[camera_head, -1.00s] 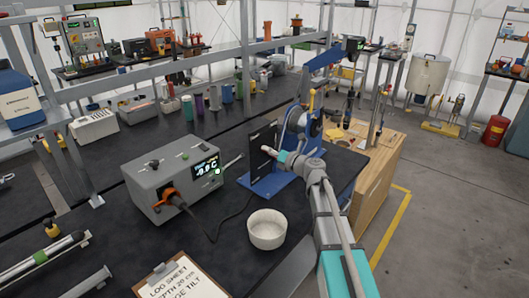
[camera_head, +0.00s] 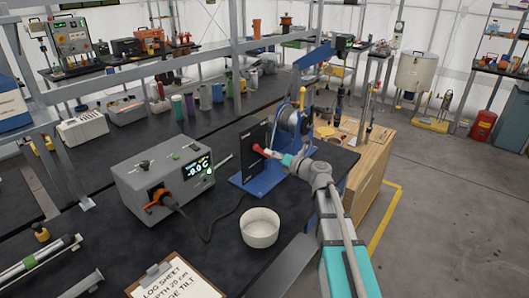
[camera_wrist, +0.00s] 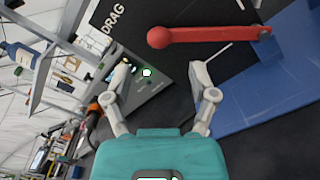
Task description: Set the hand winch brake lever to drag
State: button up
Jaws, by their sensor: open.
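The hand winch (camera_head: 291,120) has a blue frame and stands on the black bench, with an upright black plate (camera_head: 254,143) on its near left side. The brake lever (camera_wrist: 210,35) is a red bar with a ball knob; in the head view its red part (camera_head: 261,151) shows just beyond my gripper (camera_head: 274,154). In the wrist view the word DRAG is printed on the black plate (camera_wrist: 97,22), left of the knob, and the lever lies across the top, clear of that word. My gripper (camera_wrist: 159,66) is open and empty, its fingertips just below the knob, apart from it.
A grey instrument box (camera_head: 160,182) with a cable stands left of the winch. A white bowl (camera_head: 260,228) and a clipboard (camera_head: 177,285) are in front. A wooden cabinet (camera_head: 362,195) is to the right. Bare bench lies around the bowl.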

jog(key=v, duration=0.6)
jog(key=shift+s+d, duration=0.2)
jog(key=shift+d, duration=0.05)
